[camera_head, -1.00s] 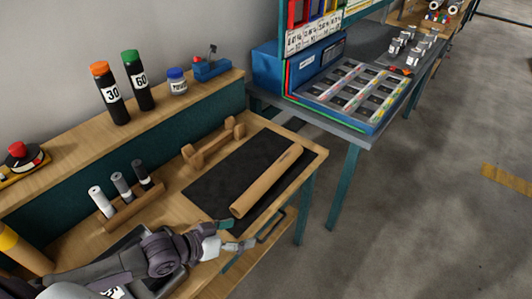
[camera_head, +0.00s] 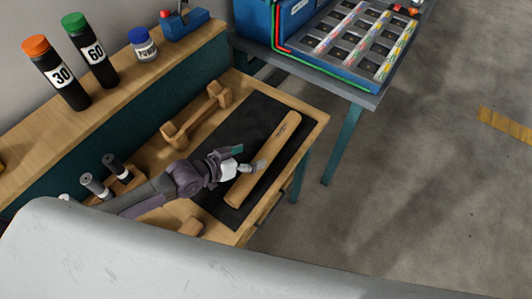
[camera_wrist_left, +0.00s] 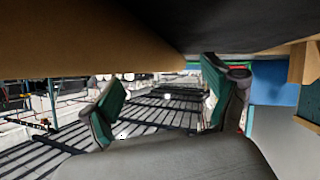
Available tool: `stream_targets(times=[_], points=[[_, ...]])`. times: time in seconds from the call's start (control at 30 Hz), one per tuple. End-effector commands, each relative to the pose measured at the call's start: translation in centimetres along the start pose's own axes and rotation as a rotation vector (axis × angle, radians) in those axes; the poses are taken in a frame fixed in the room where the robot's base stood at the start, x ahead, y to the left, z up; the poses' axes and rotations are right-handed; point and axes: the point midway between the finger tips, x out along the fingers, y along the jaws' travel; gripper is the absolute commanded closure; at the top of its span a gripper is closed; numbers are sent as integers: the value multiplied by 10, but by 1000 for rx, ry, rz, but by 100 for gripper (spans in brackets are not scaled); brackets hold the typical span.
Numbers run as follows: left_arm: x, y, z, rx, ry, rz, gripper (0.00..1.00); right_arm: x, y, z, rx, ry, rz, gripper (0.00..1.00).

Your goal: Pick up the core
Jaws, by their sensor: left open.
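The core, a tan cardboard-brown tube (camera_head: 277,146), lies slantwise on a black mat (camera_head: 238,125) on the wooden bench. My left gripper (camera_head: 248,158) is open, with its fingertips at the left side of the core, toward its near half. I cannot tell whether they touch it. In the left wrist view the open fingers (camera_wrist_left: 160,98) stand apart with nothing visible between them. A large tan surface (camera_wrist_left: 80,40) at upper left there seems to be the core, close to the camera. My right gripper is not in view.
A wooden cradle (camera_head: 196,115) stands behind the mat. Small grey cylinders (camera_head: 95,185) sit in a wooden holder near my left arm. Bottles marked 30 (camera_head: 57,72) and 60 (camera_head: 90,50) stand on the raised shelf. A blue tray (camera_head: 350,40) is on the far table. Open floor lies right.

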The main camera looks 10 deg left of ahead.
Motion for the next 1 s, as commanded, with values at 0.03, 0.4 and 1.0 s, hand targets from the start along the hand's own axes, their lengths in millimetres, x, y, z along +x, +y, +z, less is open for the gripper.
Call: stream_targets(times=[0.03,0.4,1.0], points=[[4,1,0,0,1,1,13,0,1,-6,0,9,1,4],[47,8,-2,0,0,1,13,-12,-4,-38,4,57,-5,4],[58,8,0,1,-1,1,51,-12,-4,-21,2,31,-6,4]])
